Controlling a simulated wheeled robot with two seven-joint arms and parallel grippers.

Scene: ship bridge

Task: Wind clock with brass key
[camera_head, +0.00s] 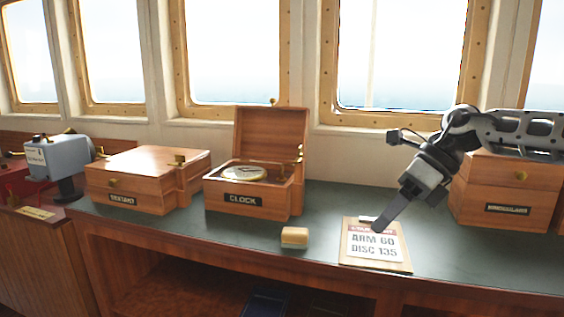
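The clock (243,173) lies face up inside an open wooden box (247,200) labelled CLOCK, with its lid raised at the back. Small brass pieces show at the right edge of this box and on the sextant box; I cannot tell whether one is the key. My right gripper (380,225) points down over the clipboard, to the right of the clock box and apart from it. Its fingers look like one dark shape, so I cannot tell whether they are open or hold anything. My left gripper is out of view.
A closed sextant box (140,183) stands left of the clock box. A binoculars box (503,205) stands at right. A blue-grey device (54,158) is far left.

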